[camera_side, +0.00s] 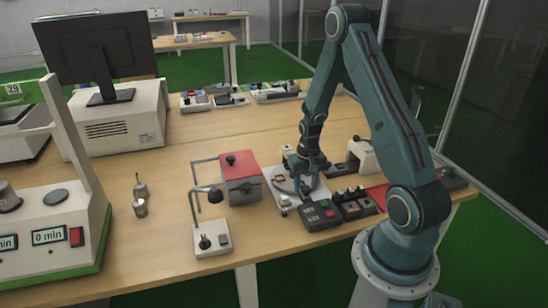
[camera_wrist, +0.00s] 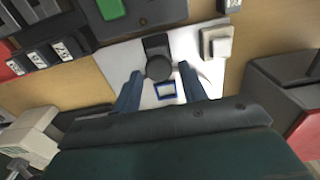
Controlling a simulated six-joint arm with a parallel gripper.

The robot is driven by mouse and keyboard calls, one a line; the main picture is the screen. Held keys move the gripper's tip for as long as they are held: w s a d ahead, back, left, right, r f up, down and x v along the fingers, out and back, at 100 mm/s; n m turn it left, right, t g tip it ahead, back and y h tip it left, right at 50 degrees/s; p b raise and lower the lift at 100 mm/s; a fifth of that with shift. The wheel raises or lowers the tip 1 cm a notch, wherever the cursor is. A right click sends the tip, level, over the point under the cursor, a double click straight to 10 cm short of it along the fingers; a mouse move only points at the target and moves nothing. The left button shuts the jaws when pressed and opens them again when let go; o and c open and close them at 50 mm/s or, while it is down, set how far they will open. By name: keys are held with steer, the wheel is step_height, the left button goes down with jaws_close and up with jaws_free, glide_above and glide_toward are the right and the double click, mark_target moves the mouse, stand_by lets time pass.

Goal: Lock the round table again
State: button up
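The round table is mostly hidden by my gripper (camera_side: 306,186) in the side view; a white base plate (camera_side: 283,176) with a reddish round part shows there. In the wrist view the white plate (camera_wrist: 208,78) lies below my gripper (camera_wrist: 160,88). A black round-ended lever or knob (camera_wrist: 158,67) lies on the plate, just beyond and between my two blue fingertips. The fingers are spread wide, with white plate visible on both sides of the knob. A small blue-framed square (camera_wrist: 166,90) shows between the fingers. Contact with the knob cannot be seen.
A red-topped grey box (camera_side: 241,178) stands left of the plate. A small lamp-like stand (camera_side: 211,225) is further left.

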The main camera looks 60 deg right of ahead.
mark_target(305, 187)
steer(key=shift+a+r, duration=0.1)
steer(key=shift+s+r, duration=0.1)
steer(key=shift+r, duration=2.25)
steer(key=shift+r, duration=0.1)
steer(key=shift+a+r, duration=0.15)
steer(key=shift+r, duration=0.05)
steer(key=a+r+n+t, duration=0.1)
steer(key=a+r+n, duration=0.1)
steer(key=a+r, duration=0.55)
steer(key=a+r+n+t, duration=0.15)
steer(key=a+r, duration=0.35)
steer(key=r, duration=0.5)
steer(key=s+a+r+n+t, duration=0.3)
steer(key=s+a+r+n, duration=0.2)
steer(key=s+a+r, duration=0.4)
steer(key=s+a, duration=0.2)
steer(key=a, duration=0.1)
steer(key=shift+s+a+r, duration=0.15)
steer(key=shift+s+r, duration=0.1)
